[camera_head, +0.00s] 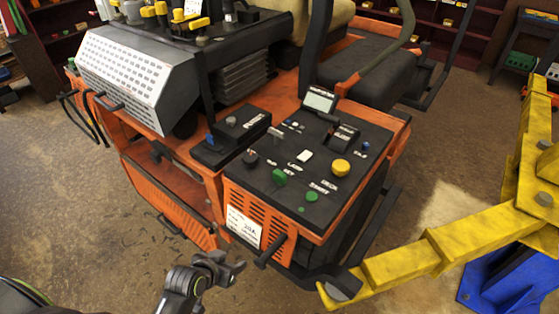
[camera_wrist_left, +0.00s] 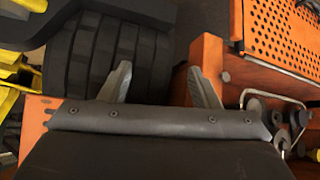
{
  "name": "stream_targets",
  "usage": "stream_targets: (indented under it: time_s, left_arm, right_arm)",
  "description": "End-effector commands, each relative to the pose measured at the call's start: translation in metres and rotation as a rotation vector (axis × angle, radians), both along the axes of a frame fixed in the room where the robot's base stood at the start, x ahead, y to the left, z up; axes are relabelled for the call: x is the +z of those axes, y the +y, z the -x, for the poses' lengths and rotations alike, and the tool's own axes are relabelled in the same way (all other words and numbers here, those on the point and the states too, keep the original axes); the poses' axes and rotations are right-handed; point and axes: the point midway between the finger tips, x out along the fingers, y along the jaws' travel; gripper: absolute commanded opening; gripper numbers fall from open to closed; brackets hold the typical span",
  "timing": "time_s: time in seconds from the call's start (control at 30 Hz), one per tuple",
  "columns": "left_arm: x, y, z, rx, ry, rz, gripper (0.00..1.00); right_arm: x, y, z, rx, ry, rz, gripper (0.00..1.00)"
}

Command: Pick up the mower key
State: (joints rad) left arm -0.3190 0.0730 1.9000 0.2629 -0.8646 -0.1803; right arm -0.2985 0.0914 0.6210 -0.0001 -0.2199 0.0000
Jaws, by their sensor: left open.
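The mower's black control panel (camera_head: 290,160) sits on the orange body in the middle of the head view. A small green piece (camera_head: 279,177) stands up from the panel and may be the mower key; I cannot tell for sure. My left gripper (camera_head: 226,268) is in front of the mower, low and apart from the panel. It is open and empty. In the left wrist view its two fingers (camera_wrist_left: 161,82) stand apart, with a dark tyre and orange bodywork beyond them. No key shows in that view. My right gripper is out of view.
A yellow button (camera_head: 340,168) and a green knob (camera_head: 312,196) are on the panel. A black handle (camera_head: 271,249) juts from the panel's front. A yellow lift arm (camera_head: 440,245) with a blue foot (camera_head: 505,280) stands to the right. Floor left of the mower is clear.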

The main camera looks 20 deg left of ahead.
Motion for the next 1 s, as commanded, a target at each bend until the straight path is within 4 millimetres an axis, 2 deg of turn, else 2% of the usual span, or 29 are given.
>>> stream_targets:
  time_s: [0.03,0.2,0.3,0.4,0.5,0.6,1.0]
  left_arm:
    - [0.049,-0.006,-0.007,-0.022,-0.051,0.008,0.56]
    - [0.170,-0.029,-0.019,-0.110,-0.217,0.031,0.56]
    - [0.232,-0.042,-0.016,-0.163,-0.307,0.036,0.56]
    - [0.276,-0.052,-0.010,-0.205,-0.373,0.037,0.56]
    - [0.302,-0.058,-0.004,-0.233,-0.416,0.037,0.56]
    - [0.311,-0.061,-0.003,-0.248,-0.436,0.036,0.56]
    - [0.295,-0.072,-0.031,-0.250,-0.443,0.036,0.56]
  right_arm:
    - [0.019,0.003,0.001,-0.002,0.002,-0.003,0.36]
    - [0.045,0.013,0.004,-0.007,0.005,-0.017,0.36]
    - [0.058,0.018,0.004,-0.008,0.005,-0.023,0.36]
    - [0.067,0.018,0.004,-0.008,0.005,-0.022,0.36]
    - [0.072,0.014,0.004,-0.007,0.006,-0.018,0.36]
    - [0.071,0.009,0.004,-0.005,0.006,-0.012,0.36]
    - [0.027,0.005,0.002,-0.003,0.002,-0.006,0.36]
